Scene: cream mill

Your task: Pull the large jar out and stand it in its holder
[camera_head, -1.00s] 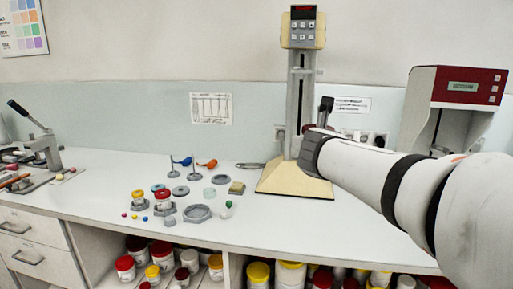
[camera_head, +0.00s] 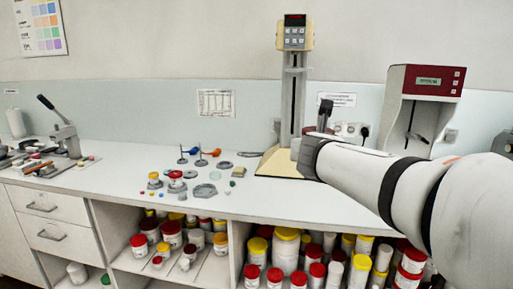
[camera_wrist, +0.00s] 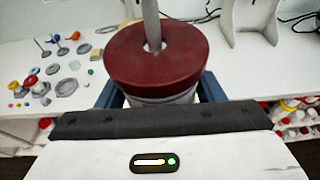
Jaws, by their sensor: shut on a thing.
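The large jar shows in the wrist view with a dark red lid (camera_wrist: 135,62) and a pale body (camera_wrist: 160,98) below it. My gripper (camera_wrist: 160,88) is shut on the jar, with one blue-grey jaw on each side below the lid. A wide grey ring (camera_head: 204,191), possibly the holder, lies on the bench and in the wrist view (camera_wrist: 67,87).
Small jars in holders, coloured balls and blue and orange scoops (camera_head: 191,151) lie left on the white bench (camera_head: 120,185). A red-topped machine (camera_head: 425,85) stands right. Shelves below hold many jars (camera_head: 287,245). The bench front between the small items and my arm is clear.

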